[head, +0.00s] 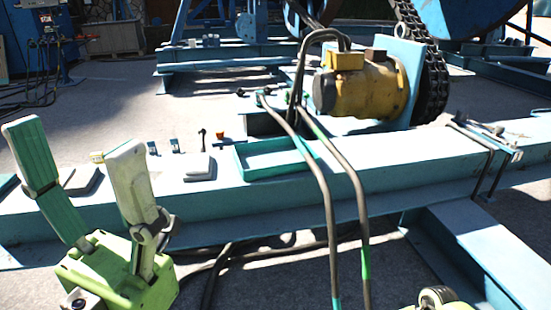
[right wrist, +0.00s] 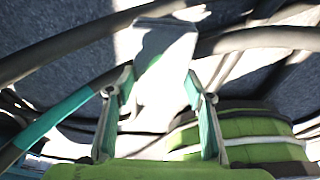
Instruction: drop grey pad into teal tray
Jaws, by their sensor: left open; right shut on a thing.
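The teal tray (head: 245,174) sits on the long teal beam, with a shallow rim and a bare floor. My right gripper (right wrist: 159,80) is shut on a light grey flat piece, which looks like the grey pad (right wrist: 170,38); shadow falls across it. In the head view only a green part of my right arm shows at the bottom right edge, so the held pad is not seen there. My left gripper (head: 73,138) is open and empty, fingers pointing up, in front of the beam at the left.
A pale block (head: 198,167) lies on the beam left of the tray, and a flat grey piece (head: 83,181) lies farther left. Hanging cables (head: 322,180) pass in front of the tray's right end. A yellow motor (head: 365,88) stands behind. Tools (head: 485,135) lie at the right.

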